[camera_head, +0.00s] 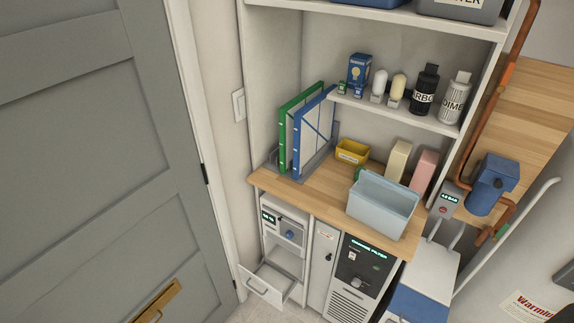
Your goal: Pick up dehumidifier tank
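A light blue-grey open-topped tank (382,203) stands upright on the front right of the wooden counter (330,191). It looks like the dehumidifier tank, but I see no label on it. Below the counter at the left is a white unit (284,229) with a small display. A drawer or flap (268,284) at its bottom is pulled open, and its inside is only partly visible. Neither of my grippers is in view.
Green and blue binders (311,130), a yellow bin (352,152) and cream and pink blocks (398,160) stand behind the tank. Bottles (425,90) line a shelf above. A dark-panelled machine (360,275) is below. A grey door (90,150) fills the left.

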